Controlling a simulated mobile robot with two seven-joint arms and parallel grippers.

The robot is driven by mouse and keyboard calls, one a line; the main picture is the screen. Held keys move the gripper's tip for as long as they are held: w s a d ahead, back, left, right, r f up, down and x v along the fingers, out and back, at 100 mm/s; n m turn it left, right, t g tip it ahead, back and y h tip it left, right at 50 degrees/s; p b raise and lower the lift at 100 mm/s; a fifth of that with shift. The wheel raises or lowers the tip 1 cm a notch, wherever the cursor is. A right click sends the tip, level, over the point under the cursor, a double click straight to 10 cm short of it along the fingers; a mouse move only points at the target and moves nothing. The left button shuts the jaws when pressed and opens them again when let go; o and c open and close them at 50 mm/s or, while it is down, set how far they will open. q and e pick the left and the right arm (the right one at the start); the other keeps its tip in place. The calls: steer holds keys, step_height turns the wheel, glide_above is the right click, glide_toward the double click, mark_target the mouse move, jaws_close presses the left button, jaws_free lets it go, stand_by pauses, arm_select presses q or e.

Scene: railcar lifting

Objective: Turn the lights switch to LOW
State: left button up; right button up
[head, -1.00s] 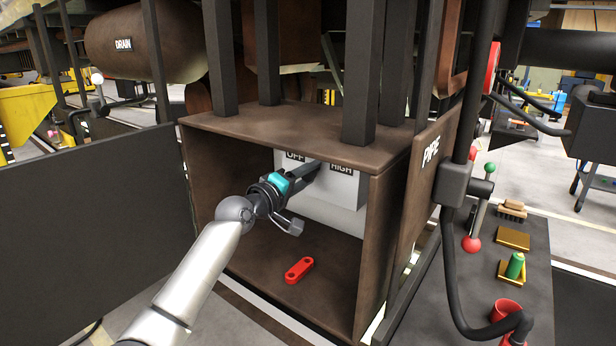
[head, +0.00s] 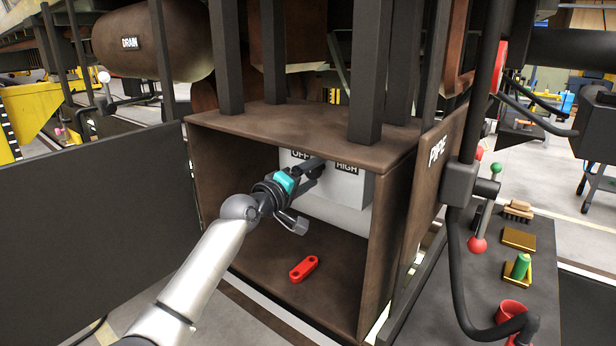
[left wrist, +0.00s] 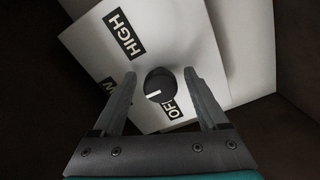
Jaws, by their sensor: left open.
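The lights switch is a dark round knob (left wrist: 160,85) with a white pointer mark, on a white panel (left wrist: 205,55) inside a brown box. In the left wrist view the panel appears rotated. The HIGH label (left wrist: 124,32) is at upper left and the OFF label (left wrist: 172,106) at lower right. A third label (left wrist: 108,85) is mostly hidden by a finger. The pointer mark faces lower left, between the OFF label and the hidden label. My left gripper (left wrist: 160,75) is open, with one finger on each side of the knob; contact is not visible. The head view also shows the left gripper (head: 314,166).
The brown box (head: 300,124) has walls close around my left arm. A red link (head: 303,269) lies on its floor. To the right, a dark table (head: 490,285) holds a brush (head: 518,209), a green cylinder (head: 520,266) and a red cup (head: 510,312).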

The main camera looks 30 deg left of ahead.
arm_select(q)
steer(key=s+a+b, duration=0.1)
steer(key=s, duration=1.4)
stand_by(0.4)
